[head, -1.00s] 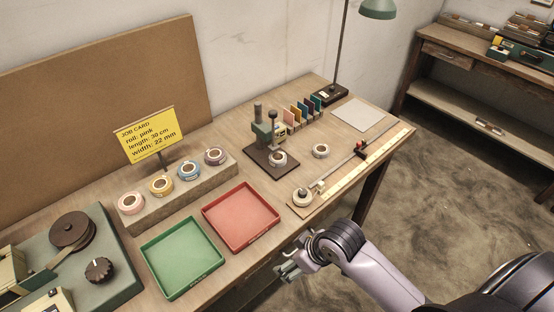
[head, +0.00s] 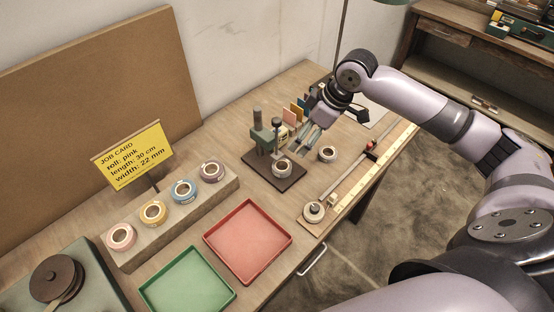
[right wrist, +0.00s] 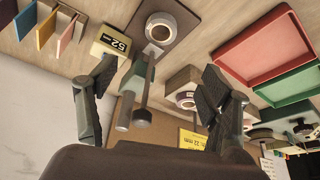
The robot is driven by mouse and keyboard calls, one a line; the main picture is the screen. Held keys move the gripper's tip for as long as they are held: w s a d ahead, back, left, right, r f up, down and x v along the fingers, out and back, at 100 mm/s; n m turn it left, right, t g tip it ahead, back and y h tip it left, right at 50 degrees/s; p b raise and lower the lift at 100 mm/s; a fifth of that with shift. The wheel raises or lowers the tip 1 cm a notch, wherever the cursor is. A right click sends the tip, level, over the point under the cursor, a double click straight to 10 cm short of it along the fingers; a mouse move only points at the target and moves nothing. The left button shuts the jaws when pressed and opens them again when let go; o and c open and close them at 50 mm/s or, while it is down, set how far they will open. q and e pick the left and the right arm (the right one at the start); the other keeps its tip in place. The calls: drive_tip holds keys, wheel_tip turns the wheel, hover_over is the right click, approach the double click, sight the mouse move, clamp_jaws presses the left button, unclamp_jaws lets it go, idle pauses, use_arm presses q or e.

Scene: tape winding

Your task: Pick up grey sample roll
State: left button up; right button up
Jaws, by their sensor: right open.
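My right gripper (head: 308,138) is open and empty above the table, beside the press and behind the loose roll. In the right wrist view its fingers (right wrist: 156,85) are spread, with the press's column between them. My left gripper is out of view.
Pink, yellow, blue and purple rolls stand on a block (head: 180,213). Red (head: 250,275) and green (head: 160,308) trays are in front. Colour cards (head: 297,106) stand close to the gripper.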

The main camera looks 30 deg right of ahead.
sight(284, 164)
drive_tip(key=p+x, duration=0.1)
drive_tip(key=x, duration=0.7)
drive_tip(key=shift+s+a+f+p, duration=0.1)
drive_tip(key=shift+a+f+p, duration=0.1)
drive_tip(key=shift+f+p, duration=0.15)
drive_tip(key=shift+x, duration=0.95)
drive_tip(key=p+x, duration=0.1)
drive_tip(key=x, duration=0.3)
drive_tip(key=shift+d+f+p, duration=0.2)
drive_tip(key=shift+f+p, duration=0.05)
drive_tip(key=shift+p, duration=0.1)
drive_tip(key=shift+w+a+f, duration=0.1)
drive_tip(key=shift+w+f, duration=0.1)
drive_tip(key=shift+f, duration=0.1)
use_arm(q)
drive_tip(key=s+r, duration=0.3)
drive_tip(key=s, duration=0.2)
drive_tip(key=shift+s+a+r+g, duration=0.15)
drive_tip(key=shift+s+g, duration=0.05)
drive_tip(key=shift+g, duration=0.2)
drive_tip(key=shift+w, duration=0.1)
use_arm(e)
drive_tip(key=shift+c, duration=0.2)
